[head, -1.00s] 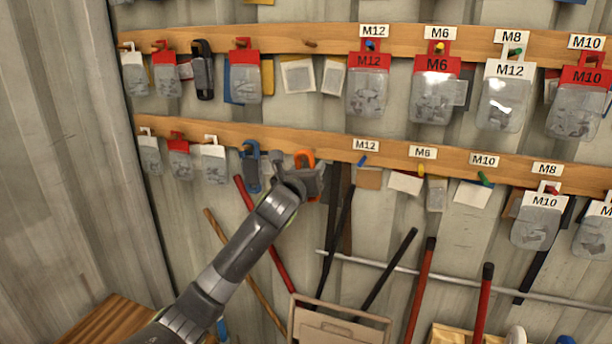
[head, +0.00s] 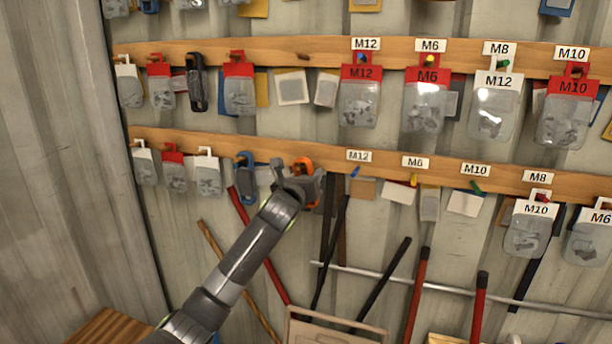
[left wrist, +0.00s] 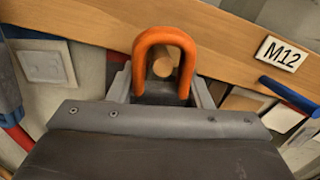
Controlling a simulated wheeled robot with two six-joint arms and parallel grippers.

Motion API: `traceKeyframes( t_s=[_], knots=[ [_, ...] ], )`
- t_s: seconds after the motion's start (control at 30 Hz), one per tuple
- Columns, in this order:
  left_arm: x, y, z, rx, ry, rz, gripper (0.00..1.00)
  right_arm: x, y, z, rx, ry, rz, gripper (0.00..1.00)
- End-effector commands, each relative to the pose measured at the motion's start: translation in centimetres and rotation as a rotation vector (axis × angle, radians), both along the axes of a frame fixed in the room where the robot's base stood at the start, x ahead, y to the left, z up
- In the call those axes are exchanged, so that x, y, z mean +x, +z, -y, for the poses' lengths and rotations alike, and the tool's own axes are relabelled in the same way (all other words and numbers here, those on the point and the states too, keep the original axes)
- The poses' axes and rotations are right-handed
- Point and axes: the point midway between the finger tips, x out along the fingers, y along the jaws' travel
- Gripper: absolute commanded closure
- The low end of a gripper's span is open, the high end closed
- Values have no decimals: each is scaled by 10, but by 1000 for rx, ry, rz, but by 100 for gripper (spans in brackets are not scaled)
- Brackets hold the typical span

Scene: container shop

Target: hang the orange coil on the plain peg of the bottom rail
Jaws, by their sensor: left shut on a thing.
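My left gripper (head: 303,188) is at the bottom rail (head: 330,154), between the hanging blue coil (head: 246,178) and the M12 label. It is shut on the orange coil (head: 302,165). In the left wrist view the orange coil (left wrist: 165,40) stands up from the jaws as an upside-down U in front of the bottom rail (left wrist: 95,18). The round end of the plain wooden peg (left wrist: 163,66) shows inside the loop, below its top bend. I cannot tell whether the coil touches the peg. My right gripper is not in view.
A blue peg (head: 355,171) under the M12 label (head: 359,155) is close on the right. White and red packs (head: 175,172) hang left of the blue coil. Long-handled tools (head: 379,285) lean against the wall below.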

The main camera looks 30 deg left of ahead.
Motion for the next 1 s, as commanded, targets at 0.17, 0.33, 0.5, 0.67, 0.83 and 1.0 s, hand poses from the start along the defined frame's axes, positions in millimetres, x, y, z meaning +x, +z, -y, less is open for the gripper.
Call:
traceKeyframes(
  t_s=[0.17,0.33,0.5,0.67,0.83,1.0],
  knots=[
    [0,0,0,1,1,1,80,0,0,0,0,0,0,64],
    [0,0,0,1,1,1,80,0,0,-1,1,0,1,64],
    [0,0,0,1,1,1,48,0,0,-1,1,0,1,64],
    [0,1,0,0,-1,1,29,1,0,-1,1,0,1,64],
    [0,1,1,-1,-2,3,29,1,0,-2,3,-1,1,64],
    [0,1,1,-1,-3,3,29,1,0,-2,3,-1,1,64]
  ],
)
